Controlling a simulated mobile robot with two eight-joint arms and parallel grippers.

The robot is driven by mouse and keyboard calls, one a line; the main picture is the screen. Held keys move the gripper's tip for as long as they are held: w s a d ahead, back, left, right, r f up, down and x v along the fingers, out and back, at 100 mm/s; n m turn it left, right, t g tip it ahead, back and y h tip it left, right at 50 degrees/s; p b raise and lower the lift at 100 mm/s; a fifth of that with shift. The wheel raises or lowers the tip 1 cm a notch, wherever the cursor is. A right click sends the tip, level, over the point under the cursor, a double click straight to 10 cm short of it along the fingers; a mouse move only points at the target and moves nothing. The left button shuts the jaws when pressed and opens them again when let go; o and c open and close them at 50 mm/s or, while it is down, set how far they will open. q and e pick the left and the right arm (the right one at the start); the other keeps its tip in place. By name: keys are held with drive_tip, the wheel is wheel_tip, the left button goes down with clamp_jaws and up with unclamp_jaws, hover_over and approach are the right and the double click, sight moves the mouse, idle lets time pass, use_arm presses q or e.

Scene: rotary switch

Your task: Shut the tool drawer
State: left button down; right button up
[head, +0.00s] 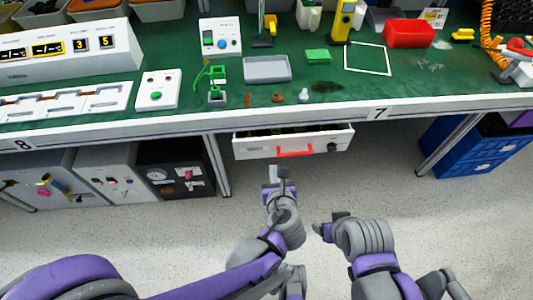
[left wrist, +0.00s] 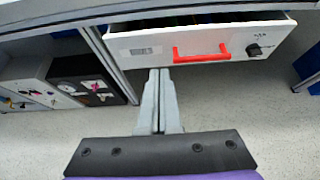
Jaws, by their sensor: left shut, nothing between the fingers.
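The tool drawer (head: 293,142) is a white drawer with a red handle (head: 295,153), under the green bench top. It stands pulled out, and dark contents show over its front edge. The left wrist view shows its white front (left wrist: 150,45), the red handle (left wrist: 201,57) and a black knob (left wrist: 254,50). My left gripper (head: 279,172) is shut and empty, in front of and below the drawer, left of the handle. In the left wrist view its closed fingers (left wrist: 158,75) point at the drawer's lower edge; contact cannot be told. My right gripper (head: 318,229) is lower right, apart from the drawer.
The green bench top (head: 200,115) holds a red bin (head: 409,33), a grey tray (head: 267,69) and control boxes. A bench leg and dark cabinet (head: 176,168) stand left of the drawer. Blue crates (head: 465,150) stand right. The floor below the drawer is clear.

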use_arm(q)
drive_tip(key=b, duration=0.2)
approach(268, 142)
wheel_tip(268, 142, down, 3)
drive_tip(key=w, duration=0.4)
drive_tip(key=shift+w+f, duration=0.15)
drive_tip(key=shift+w, duration=0.65)
drive_tip(key=w, duration=0.4)
drive_tip(key=shift+w+a+b, duration=0.1)
drive_tip(key=shift+w+b, duration=0.1)
drive_tip(key=shift+b, duration=0.15)
drive_tip(key=shift+w+r, duration=0.1)
drive_tip(key=shift+r, duration=0.1)
